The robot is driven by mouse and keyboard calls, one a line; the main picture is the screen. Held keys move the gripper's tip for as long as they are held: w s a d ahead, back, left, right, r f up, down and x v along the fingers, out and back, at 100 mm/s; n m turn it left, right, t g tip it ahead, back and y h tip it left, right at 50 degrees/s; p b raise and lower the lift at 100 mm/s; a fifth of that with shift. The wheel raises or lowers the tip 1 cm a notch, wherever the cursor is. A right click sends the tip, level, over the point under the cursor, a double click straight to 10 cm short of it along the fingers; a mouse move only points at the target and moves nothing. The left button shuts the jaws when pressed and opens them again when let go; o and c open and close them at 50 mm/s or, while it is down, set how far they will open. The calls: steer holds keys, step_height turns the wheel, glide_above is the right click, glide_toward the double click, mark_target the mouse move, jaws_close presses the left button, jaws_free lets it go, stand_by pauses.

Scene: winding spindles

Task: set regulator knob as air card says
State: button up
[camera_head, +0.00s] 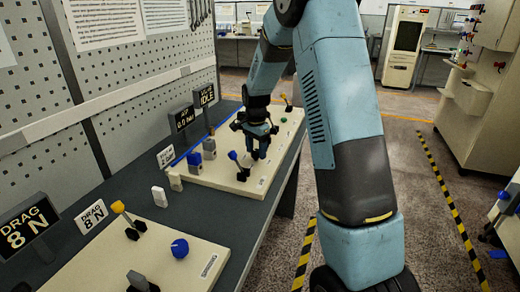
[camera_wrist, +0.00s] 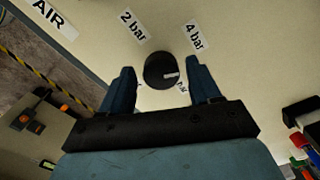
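The regulator knob (camera_wrist: 158,70) is round and black with a short white mark on its right side. It lies between the two fingers of my gripper (camera_wrist: 160,65), which is open with a gap on each side. Printed labels 2 bar (camera_wrist: 133,26) and 4 bar (camera_wrist: 195,36) stand above it; a third bar label (camera_wrist: 182,88) is partly hidden by the right finger. In the head view my gripper (camera_head: 258,150) is over the far cream panel (camera_head: 225,181) and hides the knob. The small white air card (camera_head: 166,157) is hard to read. A black display (camera_head: 182,117) seems to read 0.0 bar.
A blue-balled lever (camera_head: 233,155) and blue-topped block (camera_head: 195,160) stand close left of my gripper. The near panel (camera_head: 205,272) carries a yellow lever (camera_head: 118,207) and blue knob (camera_head: 180,248). A perforated wall (camera_head: 40,130) bounds the bench's left side. An AIR label (camera_wrist: 48,15) lies upper left.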

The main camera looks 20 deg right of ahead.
mark_target(256, 151)
steer(key=shift+o, duration=0.3)
steer(key=shift+w+r, duration=0.1)
steer(key=shift+r, duration=0.4)
step_height(256, 151, up, 13)
